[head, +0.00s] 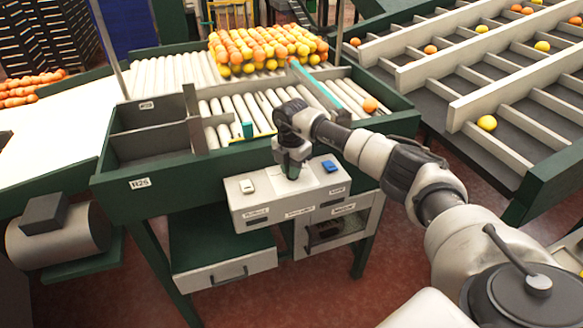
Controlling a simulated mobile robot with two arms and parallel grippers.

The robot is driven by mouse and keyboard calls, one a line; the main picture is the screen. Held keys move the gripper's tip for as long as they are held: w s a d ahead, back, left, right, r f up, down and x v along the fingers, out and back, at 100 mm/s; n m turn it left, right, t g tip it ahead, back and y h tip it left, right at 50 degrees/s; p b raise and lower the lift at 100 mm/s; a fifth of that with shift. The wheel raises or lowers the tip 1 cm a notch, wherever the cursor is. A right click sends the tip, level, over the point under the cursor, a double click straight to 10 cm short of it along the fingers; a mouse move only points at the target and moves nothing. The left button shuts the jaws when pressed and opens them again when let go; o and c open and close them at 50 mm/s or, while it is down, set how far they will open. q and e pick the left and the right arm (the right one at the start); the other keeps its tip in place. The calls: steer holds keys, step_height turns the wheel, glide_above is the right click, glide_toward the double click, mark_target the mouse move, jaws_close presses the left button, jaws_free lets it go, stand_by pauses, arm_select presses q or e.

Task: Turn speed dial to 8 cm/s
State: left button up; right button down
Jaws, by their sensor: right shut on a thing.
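A pale control box (310,193) is fixed to the front of the green sorting table. A white switch (247,186) sits on its left part and a blue switch (330,167) on its right part. My right gripper (291,172) points down at the middle of the box top, between the two switches. It is shut on the speed dial, which is mostly hidden under the fingers. The dial's setting cannot be read. The small labels on the box front are too blurred to read surely. My left gripper is not in view.
Behind the box are white rollers (165,75) and a pile of oranges and yellow fruit (262,50). Sloped lanes (462,62) with a few fruits lie at the right. A drawer (222,272) and an open compartment (325,233) are below the box.

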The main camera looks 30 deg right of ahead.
steer(key=shift+w+r, duration=0.1)
stand_by(0.4)
steer(key=c, duration=1.1)
jaws_free()
step_height(320, 180, up, 11)
steer(key=b, duration=0.3)
steer(key=shift+f, duration=0.2)
